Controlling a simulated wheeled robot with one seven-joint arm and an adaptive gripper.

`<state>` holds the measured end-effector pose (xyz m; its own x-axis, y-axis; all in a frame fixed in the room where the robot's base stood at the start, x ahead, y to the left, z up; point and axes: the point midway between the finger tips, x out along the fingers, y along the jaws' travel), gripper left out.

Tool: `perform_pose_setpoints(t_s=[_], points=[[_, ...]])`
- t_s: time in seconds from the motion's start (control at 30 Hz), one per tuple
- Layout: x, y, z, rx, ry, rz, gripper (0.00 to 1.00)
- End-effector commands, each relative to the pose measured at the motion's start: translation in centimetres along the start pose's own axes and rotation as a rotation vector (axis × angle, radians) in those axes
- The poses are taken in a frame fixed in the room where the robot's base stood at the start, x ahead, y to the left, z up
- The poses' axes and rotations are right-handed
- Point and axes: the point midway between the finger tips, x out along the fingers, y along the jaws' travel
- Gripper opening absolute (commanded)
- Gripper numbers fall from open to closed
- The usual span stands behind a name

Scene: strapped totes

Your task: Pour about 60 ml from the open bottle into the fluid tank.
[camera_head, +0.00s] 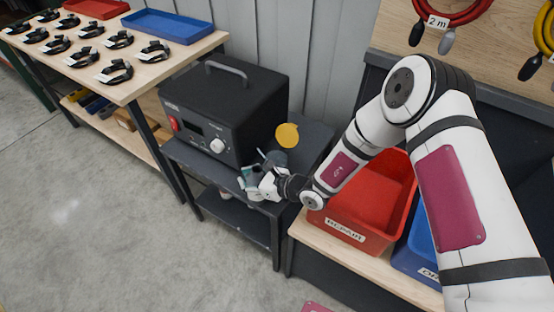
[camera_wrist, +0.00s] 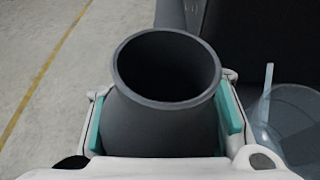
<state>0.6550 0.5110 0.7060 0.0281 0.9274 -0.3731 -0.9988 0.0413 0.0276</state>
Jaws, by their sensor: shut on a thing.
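My gripper (camera_head: 254,181) is shut on the open bottle, above the low dark stand beside the black box. In the wrist view, the grey bottle (camera_wrist: 165,125) sits between the two teal finger pads, with its round mouth open toward the camera. Its inside is dark, and no liquid level can be made out. A clear, rounded vessel (camera_wrist: 292,125) stands just right of the gripper in the wrist view, partly cut off; it may be the fluid tank. In the head view, a yellow disc (camera_head: 287,135) shows behind the gripper, and the bottle is hard to tell apart there.
The black box (camera_head: 225,105) with a handle and white knob stands on the dark stand (camera_head: 314,136), left of the gripper. A red bin (camera_head: 385,200) and a blue bin (camera_head: 418,250) are at right. The floor in front is clear.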

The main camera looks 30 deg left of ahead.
Motion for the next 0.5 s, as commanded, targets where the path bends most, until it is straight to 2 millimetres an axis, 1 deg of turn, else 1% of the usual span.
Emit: perform_pose_setpoints(t_s=[0.2, 0.3, 0.43, 0.5], points=[[-0.1, -0.8, 0.1, 0.108, -0.009, 0.045, 0.0], [-0.7, -0.8, 1.8, 0.167, -0.014, 0.069, 0.0], [-1.3, -1.2, 3.2, 0.246, -0.018, 0.102, 0.0], [-1.4, -1.4, 3.5, 0.286, -0.018, 0.118, 0.0]])
